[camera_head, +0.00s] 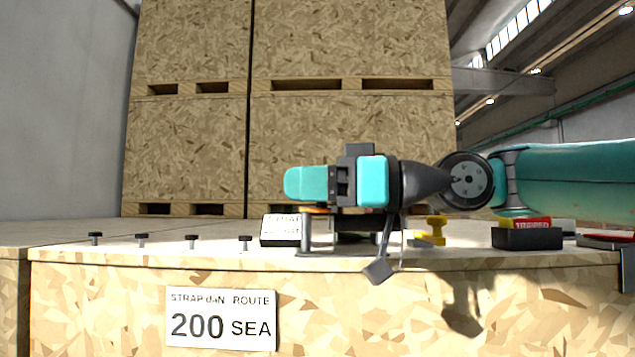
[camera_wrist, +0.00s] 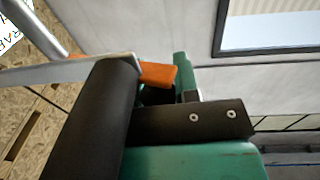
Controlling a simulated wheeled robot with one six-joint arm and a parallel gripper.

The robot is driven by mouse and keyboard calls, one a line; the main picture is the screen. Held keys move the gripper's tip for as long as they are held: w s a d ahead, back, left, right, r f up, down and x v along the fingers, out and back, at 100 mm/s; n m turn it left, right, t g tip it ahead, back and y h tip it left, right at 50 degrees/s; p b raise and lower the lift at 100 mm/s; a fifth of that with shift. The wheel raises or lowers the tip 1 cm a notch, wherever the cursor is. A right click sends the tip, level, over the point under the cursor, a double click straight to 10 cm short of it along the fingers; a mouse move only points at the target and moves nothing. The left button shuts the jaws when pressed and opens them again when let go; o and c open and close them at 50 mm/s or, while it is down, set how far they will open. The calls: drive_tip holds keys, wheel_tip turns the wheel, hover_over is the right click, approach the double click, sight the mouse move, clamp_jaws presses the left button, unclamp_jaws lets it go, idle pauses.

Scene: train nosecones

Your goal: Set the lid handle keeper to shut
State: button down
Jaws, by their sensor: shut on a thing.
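My gripper (camera_head: 312,195) is low over the top of the wooden crate (camera_head: 90,290) at the middle of the head view. An orange piece (camera_head: 316,210), possibly the lid handle keeper, shows as a thin strip under the teal fingers. In the wrist view the orange piece (camera_wrist: 157,75) sits at the fingers, beside a pale metal bar (camera_wrist: 70,70). My gripper (camera_wrist: 165,92) is shut on it, though the contact is partly hidden. A grey metal post (camera_head: 306,234) stands below the gripper. The lid and handle shape are mostly hidden behind my arm.
Several small dark pegs (camera_head: 142,239) line the left of the crate top. A white label block (camera_head: 281,231), a yellow part (camera_head: 434,232) and a black tray (camera_head: 527,240) with a red block stand nearby. Tall crates (camera_head: 350,145) stand behind.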

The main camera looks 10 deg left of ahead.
drive_tip(key=shift+w+d, duration=0.15)
drive_tip(key=shift+d, duration=0.15)
drive_tip(key=c, duration=0.9)
unclamp_jaws()
drive_tip(key=shift+g, duration=0.3)
